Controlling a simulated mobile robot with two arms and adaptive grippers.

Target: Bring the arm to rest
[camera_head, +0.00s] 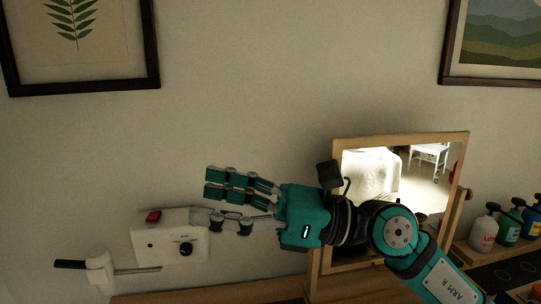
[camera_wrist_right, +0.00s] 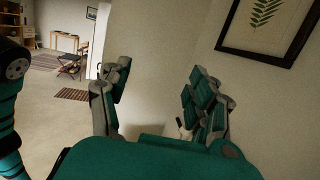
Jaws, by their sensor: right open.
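My right gripper (camera_head: 208,203) is teal and grey. It reaches left across the middle of the head view, in front of the pale wall. Its fingers are spread apart, with nothing seen between them. In the right wrist view the same gripper (camera_wrist_right: 158,88) shows its fingers apart on either side, with the wall between them. In the head view its lower finger overlaps the edge of a white box-shaped device; I cannot tell whether they touch. My left gripper is not in view.
The white device (camera_head: 158,247) has a red button and dark knob. A white part with a black handle (camera_head: 70,264) is at lower left. A wood-framed mirror (camera_head: 400,136) stands behind my right arm. Several bottles (camera_head: 484,236) stand at right. Framed pictures (camera_head: 151,45) hang above.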

